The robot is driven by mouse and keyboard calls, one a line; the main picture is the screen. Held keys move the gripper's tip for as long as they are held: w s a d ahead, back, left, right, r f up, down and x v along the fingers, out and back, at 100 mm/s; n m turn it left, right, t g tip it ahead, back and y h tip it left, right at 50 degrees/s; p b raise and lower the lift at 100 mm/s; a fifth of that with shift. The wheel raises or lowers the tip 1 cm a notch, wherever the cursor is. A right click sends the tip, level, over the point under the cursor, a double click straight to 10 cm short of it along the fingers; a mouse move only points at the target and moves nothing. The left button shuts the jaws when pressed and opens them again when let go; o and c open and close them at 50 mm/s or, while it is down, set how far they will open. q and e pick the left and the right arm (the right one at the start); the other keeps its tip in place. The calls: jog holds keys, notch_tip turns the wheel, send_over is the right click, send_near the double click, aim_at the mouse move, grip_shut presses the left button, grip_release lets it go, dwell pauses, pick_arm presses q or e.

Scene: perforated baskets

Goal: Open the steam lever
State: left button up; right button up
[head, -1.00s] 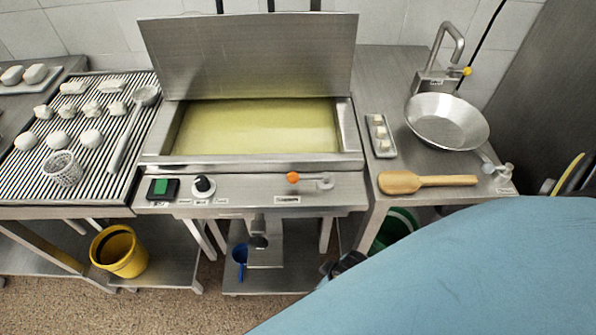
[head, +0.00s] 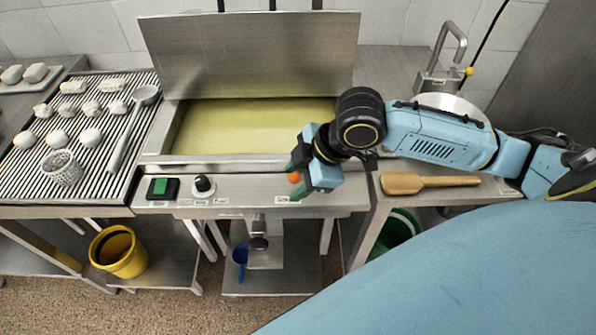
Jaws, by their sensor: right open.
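The steam lever shows as an orange knob (head: 294,177) on the front panel of the vat (head: 250,187). The rest of the lever is hidden behind my right gripper. My right gripper (head: 303,184) is open, with its fingers pointing down and left at the panel. The orange knob shows at its fingers; I cannot tell whether they touch it. My left gripper is not in view.
The vat with yellowish liquid stands behind the panel, its lid raised. A black dial (head: 203,186) and a green switch (head: 162,188) are left on the panel. A wooden paddle (head: 428,183) lies on the right counter under my arm. A ribbed drain table (head: 75,185) is at left.

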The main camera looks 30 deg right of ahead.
aim_at(297, 174)
jog(key=d+r, duration=0.6)
jog(key=d, duration=0.1)
jog(key=shift+n+h, duration=0.3)
jog(key=b+x, duration=0.2)
jog(key=x, duration=1.1)
jog(key=shift+w+d+f, duration=0.1)
jog(key=shift+w+f, duration=0.05)
jog(key=shift+w, duration=0.1)
grip_shut()
